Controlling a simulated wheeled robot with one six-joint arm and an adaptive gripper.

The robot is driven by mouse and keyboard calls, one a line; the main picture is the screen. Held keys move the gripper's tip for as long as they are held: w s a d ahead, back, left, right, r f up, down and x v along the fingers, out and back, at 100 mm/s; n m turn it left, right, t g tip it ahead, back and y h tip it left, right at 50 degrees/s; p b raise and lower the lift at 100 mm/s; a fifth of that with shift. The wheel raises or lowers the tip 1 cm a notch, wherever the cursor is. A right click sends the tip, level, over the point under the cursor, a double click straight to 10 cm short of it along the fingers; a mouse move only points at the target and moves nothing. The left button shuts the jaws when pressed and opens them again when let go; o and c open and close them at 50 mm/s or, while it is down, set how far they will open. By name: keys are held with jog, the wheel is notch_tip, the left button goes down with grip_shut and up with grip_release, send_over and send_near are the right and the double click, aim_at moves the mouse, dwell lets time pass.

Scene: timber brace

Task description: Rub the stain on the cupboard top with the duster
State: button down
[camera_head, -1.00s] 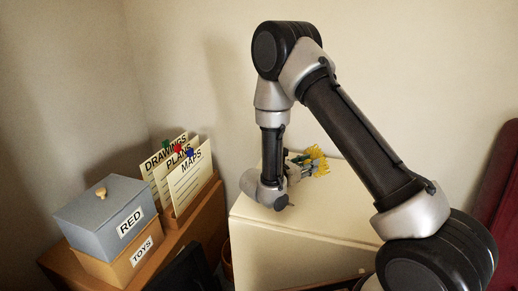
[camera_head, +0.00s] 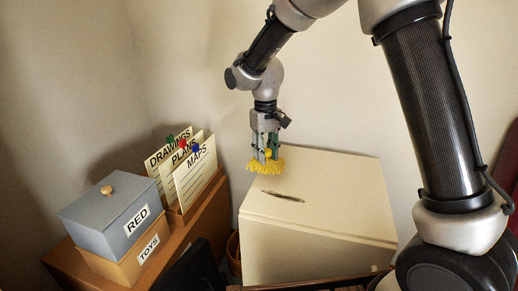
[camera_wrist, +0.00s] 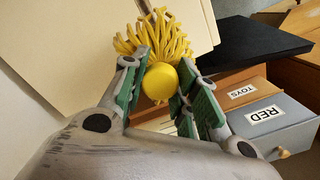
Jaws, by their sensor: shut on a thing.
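The duster (camera_head: 266,166) is yellow with a shaggy fringe and a round knob. My gripper (camera_head: 266,150) is shut on the duster's knob and points down, with the fringe hanging below the fingers. In the wrist view the yellow knob (camera_wrist: 160,82) sits between the green finger pads. The cupboard top (camera_head: 330,180) is cream and flat. The stain (camera_head: 283,197) is a thin dark streak near its front left part. The duster is over the top's back left edge, behind the stain and apart from it. I cannot tell whether the fringe touches the top.
Left of the cupboard, a brown unit (camera_head: 205,215) bears a grey lidded box labelled RED (camera_head: 110,210), a TOYS box (camera_head: 125,262) and upright labelled cards (camera_head: 195,175). A dark flat thing (camera_head: 190,270) is in front. The right part of the cupboard top is clear.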

jog(key=shift+w+a+r, duration=0.1)
jog(key=shift+a+r, duration=0.15)
jog(key=shift+a, duration=0.3)
jog(key=shift+w+a+r, duration=0.1)
jog(key=shift+a+r, duration=0.15)
jog(key=shift+a, duration=0.25)
jog(key=shift+m, duration=0.3)
jog(key=shift+f, duration=2.4)
jog(key=shift+r, duration=0.1)
